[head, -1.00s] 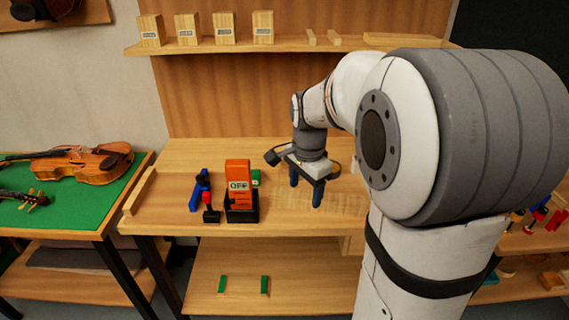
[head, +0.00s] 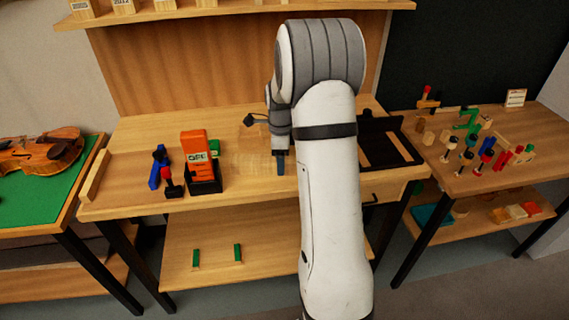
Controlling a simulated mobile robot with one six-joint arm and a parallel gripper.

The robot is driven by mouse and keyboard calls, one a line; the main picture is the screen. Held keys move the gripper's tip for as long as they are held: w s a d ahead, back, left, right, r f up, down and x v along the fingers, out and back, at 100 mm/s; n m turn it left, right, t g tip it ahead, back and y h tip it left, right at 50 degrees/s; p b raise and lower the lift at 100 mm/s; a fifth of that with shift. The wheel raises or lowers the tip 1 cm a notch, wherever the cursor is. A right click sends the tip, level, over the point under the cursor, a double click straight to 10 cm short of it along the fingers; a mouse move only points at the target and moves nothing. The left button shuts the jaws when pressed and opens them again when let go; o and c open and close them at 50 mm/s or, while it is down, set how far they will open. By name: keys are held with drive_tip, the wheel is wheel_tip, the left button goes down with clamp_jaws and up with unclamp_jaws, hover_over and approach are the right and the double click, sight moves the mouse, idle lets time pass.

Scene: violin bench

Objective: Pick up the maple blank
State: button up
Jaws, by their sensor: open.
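My gripper (head: 280,163) points down over the middle of the bench in the head view. One dark blue finger shows beside my white arm, which hides much of the rest; nothing is visible in it. Pale labelled wood blocks (head: 123,6) stand on the upper shelf, cut off by the top edge of the view; their labels are too small to read. A pale wood patch (head: 250,140) shows on the bench just left of my gripper. I cannot tell which piece is the maple blank.
An orange box marked OFF (head: 196,146) sits in a black holder, beside blue and red clamps (head: 160,168). A black tray (head: 385,140) lies right of my arm. A violin (head: 40,150) lies on green cloth at left. A cluttered side table (head: 480,145) stands at right.

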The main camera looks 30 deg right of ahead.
drive_tip(key=shift+f, duration=0.6)
drive_tip(key=shift+c, duration=0.5)
drive_tip(key=c, duration=1.3)
